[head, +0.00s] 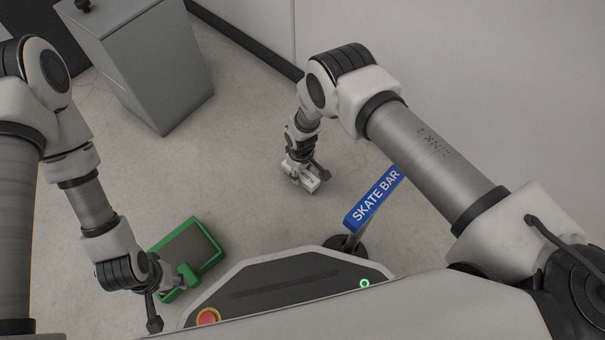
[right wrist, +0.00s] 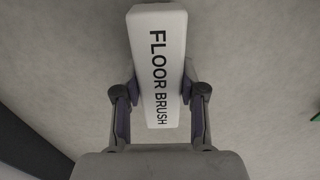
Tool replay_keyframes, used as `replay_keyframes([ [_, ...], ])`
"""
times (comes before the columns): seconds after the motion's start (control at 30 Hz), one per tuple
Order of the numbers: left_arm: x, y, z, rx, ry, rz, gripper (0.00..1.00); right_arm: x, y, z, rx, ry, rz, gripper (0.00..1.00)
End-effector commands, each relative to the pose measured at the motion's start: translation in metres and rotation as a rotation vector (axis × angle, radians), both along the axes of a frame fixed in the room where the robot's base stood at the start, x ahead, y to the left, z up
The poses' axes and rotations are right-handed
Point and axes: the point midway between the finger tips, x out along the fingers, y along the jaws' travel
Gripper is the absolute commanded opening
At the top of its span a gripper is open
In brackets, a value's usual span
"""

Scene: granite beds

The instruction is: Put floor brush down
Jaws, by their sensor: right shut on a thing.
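The floor brush (right wrist: 157,60) is a white block with "FLOOR BRUSH" lettered in black. In the right wrist view it lies between the two fingers of my right gripper (right wrist: 158,105), which is shut on its sides. In the head view the brush (head: 313,184) shows small, below my right gripper (head: 304,172), over the grey floor. I cannot tell whether it touches the floor. My left gripper (head: 172,284) is at the lower left, beside a green-rimmed tray (head: 207,262); I cannot make out its fingers.
A blue "SKATE BAR" sign (head: 375,199) on a dark round base stands right of the brush. A grey cabinet (head: 155,70) stands at the upper left, and a pale wall (head: 430,60) at the back. The floor (head: 240,165) left of the brush is clear.

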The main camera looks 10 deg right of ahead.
Motion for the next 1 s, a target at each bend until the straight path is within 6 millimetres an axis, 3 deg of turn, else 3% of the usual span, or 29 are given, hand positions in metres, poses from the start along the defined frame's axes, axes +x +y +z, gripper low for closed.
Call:
replay_keyframes([
  [0.1,0.000,0.000,-0.004,0.000,0.000,0.000,0.40,0.000,0.000,-0.004,0.000,0.000,0.000,0.00],
  [0.13,0.000,0.000,-0.004,0.000,0.000,0.001,0.40,0.000,0.000,-0.004,0.000,0.000,0.000,0.44],
  [0.2,0.000,0.000,-0.003,0.000,0.000,0.000,0.40,0.000,0.000,-0.003,-0.001,0.001,0.000,0.66],
  [0.57,0.000,0.000,0.003,0.000,0.001,0.000,0.40,0.000,0.000,0.003,0.000,0.000,0.000,0.66],
  [0.67,-0.001,0.000,0.013,0.000,0.002,-0.002,0.40,0.001,0.000,0.020,-0.001,-0.001,0.001,0.66],
  [1.0,-0.003,-0.001,0.063,-0.001,0.009,-0.011,0.40,0.000,-0.001,0.105,-0.001,-0.001,0.000,0.66],
])
